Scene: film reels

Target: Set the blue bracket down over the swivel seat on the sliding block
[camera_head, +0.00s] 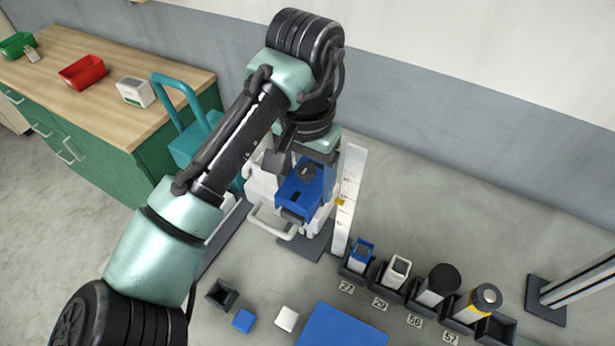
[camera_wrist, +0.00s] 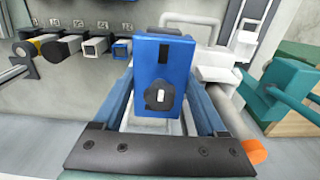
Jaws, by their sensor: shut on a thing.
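The blue bracket (camera_head: 299,194) is a box-like blue part with a dark slot and a dark knob on its upper face. My gripper (camera_head: 305,170) is shut on it, and in the wrist view the bracket (camera_wrist: 165,60) sits between the two fingers (camera_wrist: 163,88). White parts of a fixture (camera_head: 270,218) with a looped handle show beside and below the bracket. They also show in the wrist view (camera_wrist: 218,62). The bracket covers what lies directly beneath it, so I cannot make out the swivel seat or tell whether the bracket touches it.
A white upright scale (camera_head: 348,195) stands close to the bracket's right. Holders with several cylinders and boxes (camera_head: 397,270) line the lower right. A blue panel (camera_head: 340,328), a blue cube (camera_head: 243,320) and a white cube (camera_head: 287,318) lie in front. A teal handled item (camera_head: 190,140) is left.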

